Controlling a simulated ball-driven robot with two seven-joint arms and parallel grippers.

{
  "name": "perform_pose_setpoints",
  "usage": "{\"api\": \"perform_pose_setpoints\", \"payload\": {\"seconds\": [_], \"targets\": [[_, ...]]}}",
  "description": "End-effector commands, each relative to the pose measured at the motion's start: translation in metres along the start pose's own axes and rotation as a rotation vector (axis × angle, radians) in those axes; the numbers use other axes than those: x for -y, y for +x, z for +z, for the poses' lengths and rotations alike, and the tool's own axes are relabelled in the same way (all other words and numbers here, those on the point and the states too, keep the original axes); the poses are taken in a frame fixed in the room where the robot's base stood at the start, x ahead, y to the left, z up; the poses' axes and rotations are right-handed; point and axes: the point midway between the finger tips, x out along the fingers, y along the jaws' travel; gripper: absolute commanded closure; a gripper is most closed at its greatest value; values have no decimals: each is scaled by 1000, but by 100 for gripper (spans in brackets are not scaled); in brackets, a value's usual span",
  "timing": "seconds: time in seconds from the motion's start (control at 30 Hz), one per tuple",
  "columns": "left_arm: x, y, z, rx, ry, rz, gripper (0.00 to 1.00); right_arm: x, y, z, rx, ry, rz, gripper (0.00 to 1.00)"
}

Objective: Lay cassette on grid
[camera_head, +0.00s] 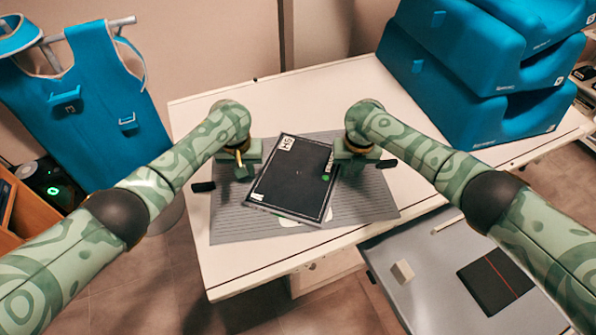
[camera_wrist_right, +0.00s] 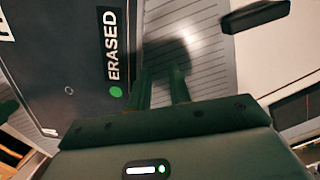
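The cassette (camera_head: 290,185), a flat black panel with a grey rim and white labels, lies turned at an angle over the grey ridged grid (camera_head: 230,222). I cannot tell whether it rests fully flat. In the right wrist view the cassette (camera_wrist_right: 75,60) shows an "ERASED" label and a green dot. My right gripper (camera_head: 335,169) is at its right edge; in the wrist view its two fingers (camera_wrist_right: 160,92) stand apart with bare grid (camera_wrist_right: 200,45) between them. My left gripper (camera_head: 241,168) is near the cassette's left edge, its finger gap unclear.
Black handles (camera_head: 203,187) (camera_head: 387,163) stick out at both sides of the grid. Blue foam blocks (camera_head: 470,80) stand at the table's back right. A blue apron (camera_head: 95,100) hangs at left. A lower grey surface (camera_head: 400,300) holds a small beige block (camera_head: 402,271) and black panel (camera_head: 497,280).

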Motion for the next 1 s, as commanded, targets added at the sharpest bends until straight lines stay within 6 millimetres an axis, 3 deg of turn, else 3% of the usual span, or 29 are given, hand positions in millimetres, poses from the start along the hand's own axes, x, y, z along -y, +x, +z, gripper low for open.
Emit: {"api": "perform_pose_setpoints", "payload": {"seconds": [0.27, 0.37, 0.7, 0.87, 1.0], "targets": [[1, -6, 0, 0, 0, -1, 80, 1, 0, 0, 0, 0, -2, 80], [0, -21, -1, -1, 0, 2, 80, 1, 0, 0, 0, 0, -2, 80], [0, -97, -1, -2, 1, 0, 80, 1, 0, 0, 0, 1, -3, 80], [0, -116, -1, -1, 1, -1, 80, 1, 0, 0, 0, 0, -3, 80], [1, -120, 0, 1, 0, -2, 80, 0, -12, 1, 0, -1, 0, 80]]}}
